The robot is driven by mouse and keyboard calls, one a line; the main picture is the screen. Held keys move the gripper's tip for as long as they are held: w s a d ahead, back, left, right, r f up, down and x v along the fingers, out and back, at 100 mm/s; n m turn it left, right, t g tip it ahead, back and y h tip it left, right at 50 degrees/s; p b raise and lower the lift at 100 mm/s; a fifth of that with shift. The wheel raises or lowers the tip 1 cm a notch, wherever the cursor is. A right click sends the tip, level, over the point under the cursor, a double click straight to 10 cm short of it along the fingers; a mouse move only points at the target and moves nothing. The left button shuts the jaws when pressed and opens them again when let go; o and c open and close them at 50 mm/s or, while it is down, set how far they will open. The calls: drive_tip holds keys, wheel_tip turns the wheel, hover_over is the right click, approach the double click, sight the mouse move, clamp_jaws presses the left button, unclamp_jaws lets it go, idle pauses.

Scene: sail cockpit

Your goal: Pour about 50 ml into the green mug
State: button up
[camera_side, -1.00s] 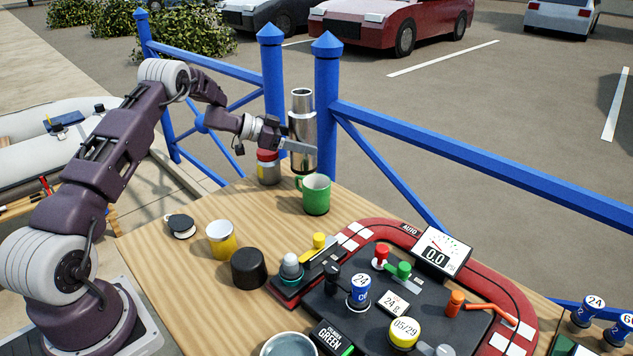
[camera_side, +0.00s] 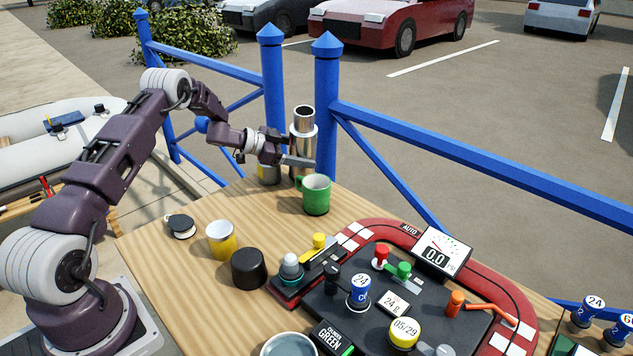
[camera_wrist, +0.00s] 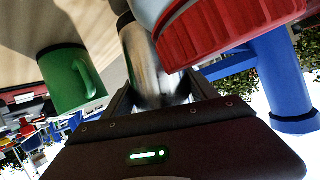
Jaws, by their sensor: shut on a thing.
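My gripper (camera_side: 298,162) is shut on the silver flask (camera_side: 303,128) low on its body. The flask is upright with its dark open mouth at the top, behind and slightly left of the green mug (camera_side: 316,196). I cannot tell whether its base touches the table.
A jar stands left of the flask, mostly behind my gripper; its red lid (camera_wrist: 235,25) is close in the wrist view. A blue railing (camera_side: 327,100) runs behind.

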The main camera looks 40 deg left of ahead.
sight(299, 128)
drive_tip(key=shift+w+a+r+m+t+y, duration=0.15)
drive_tip(key=shift+m+y, duration=0.1)
drive_tip(key=shift+m, duration=0.2)
drive_tip(key=shift+s+a+m+t+y, duration=0.15)
drive_tip(key=shift+m+y, duration=0.1)
drive_tip(key=shift+m, duration=0.2)
drive_tip(key=shift+w+f+m+y, duration=0.2)
drive_tip(key=shift+m+y, duration=0.2)
drive_tip(key=shift+m, duration=0.3)
drive_tip(key=shift+w+a+f+m+t+y, duration=0.1)
drive_tip(key=shift+a+f+m+t+y, duration=0.3)
drive_tip(key=shift+m, duration=0.3)
drive_tip(key=r, duration=0.1)
drive_tip(key=a+r+m+t, duration=0.1)
drive_tip(key=r, duration=0.1)
drive_tip(key=w+r+m+y, duration=0.1)
drive_tip(key=shift+a+r, duration=0.25)
drive_tip(key=shift+r, duration=0.05)
drive_tip(key=shift+a+r+m+t, duration=0.25)
drive_tip(key=shift+r+m+t, duration=0.4)
drive_tip(key=shift+m, duration=0.25)
drive_tip(key=shift+s+d+r+m+t+y, duration=0.1)
drive_tip(key=shift+d+r+m+t+y, duration=0.25)
drive_tip(key=shift+m, duration=0.25)
drive_tip(key=shift+r+m, duration=0.1)
drive_tip(key=shift+m, duration=0.2)
drive_tip(key=shift+s+d+r+m+t, duration=0.2)
drive_tip(key=shift+r+m+t, duration=0.25)
drive_tip(key=shift+m, duration=0.45)
